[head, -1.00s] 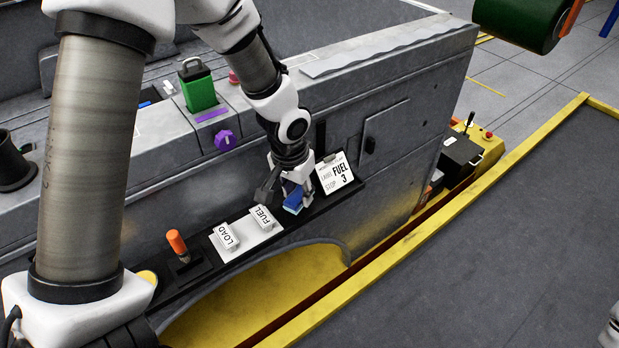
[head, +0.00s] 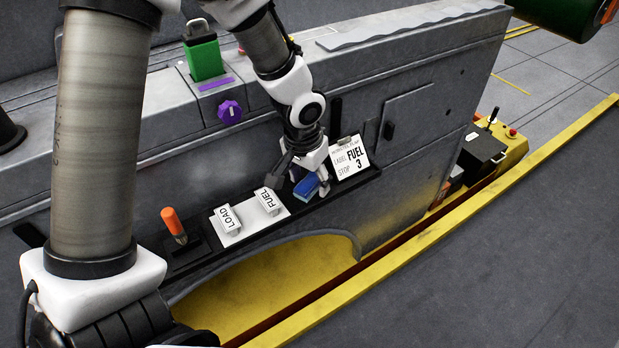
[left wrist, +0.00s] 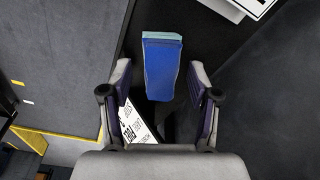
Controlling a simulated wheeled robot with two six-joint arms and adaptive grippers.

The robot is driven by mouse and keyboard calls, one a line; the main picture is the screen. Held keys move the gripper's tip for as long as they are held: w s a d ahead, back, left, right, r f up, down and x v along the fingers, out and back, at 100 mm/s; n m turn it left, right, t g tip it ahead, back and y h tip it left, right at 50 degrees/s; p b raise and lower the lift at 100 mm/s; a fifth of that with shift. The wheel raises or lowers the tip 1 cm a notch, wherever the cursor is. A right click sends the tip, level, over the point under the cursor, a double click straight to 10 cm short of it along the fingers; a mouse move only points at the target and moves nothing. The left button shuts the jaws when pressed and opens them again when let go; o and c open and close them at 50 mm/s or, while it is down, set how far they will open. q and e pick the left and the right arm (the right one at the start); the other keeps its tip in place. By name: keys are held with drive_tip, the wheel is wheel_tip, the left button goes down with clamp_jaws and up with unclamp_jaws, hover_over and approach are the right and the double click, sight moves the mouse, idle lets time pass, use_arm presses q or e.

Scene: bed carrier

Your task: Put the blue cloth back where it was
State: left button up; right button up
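The blue cloth (head: 306,187), a small folded, block-like bundle, is on the black ledge (head: 340,190) between the FUEL label block and the FUEL 3 card. My left gripper (head: 309,178) is right at it, coming from above. In the left wrist view the blue cloth (left wrist: 162,72) lies between the fingertips of the left gripper (left wrist: 160,78), with a gap on each side, so the fingers are open. Whether it rests fully on the ledge is partly hidden. My right gripper is not in view.
A LOAD block (head: 228,218) and a FUEL block (head: 268,201) sit left of the cloth on a white plate. An orange-handled lever (head: 174,226) stands farther left. The FUEL 3 card (head: 349,159) leans close on the right. A yellow rail (head: 430,235) runs below.

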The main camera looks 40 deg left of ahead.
sight(304, 187)
use_arm(q)
drive_tip(key=shift+r+p, duration=0.35)
drive_tip(key=shift+r, duration=0.2)
wheel_tip(304, 187, up, 11)
drive_tip(key=s+p, duration=0.2)
drive_tip(key=shift+p, duration=0.3)
idle(1.1)
